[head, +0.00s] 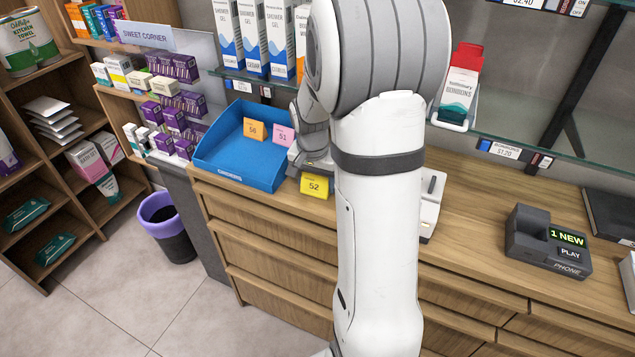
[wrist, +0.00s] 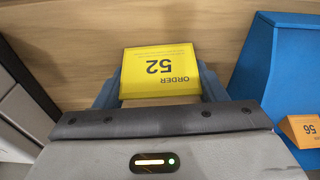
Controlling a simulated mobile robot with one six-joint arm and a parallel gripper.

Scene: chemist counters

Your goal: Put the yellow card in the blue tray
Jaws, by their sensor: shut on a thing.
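The yellow card (head: 315,186) is marked 52 and is in my gripper, just right of the blue tray's front right corner. In the wrist view the yellow card (wrist: 160,71) sits between the two fingers of my gripper (wrist: 161,88), which is shut on it. The blue tray (head: 222,166) stands on the left end of the wooden counter. Its edge also shows at the right of the wrist view (wrist: 262,70). My arm hides most of my gripper in the head view.
An orange card (head: 256,130) marked 56 and a pink card (head: 284,138) marked 51 stand in the tray. A glass shelf with boxes hangs above. A phone device (head: 548,243) stands on the counter at right. A purple-rimmed bin (head: 168,225) is on the floor.

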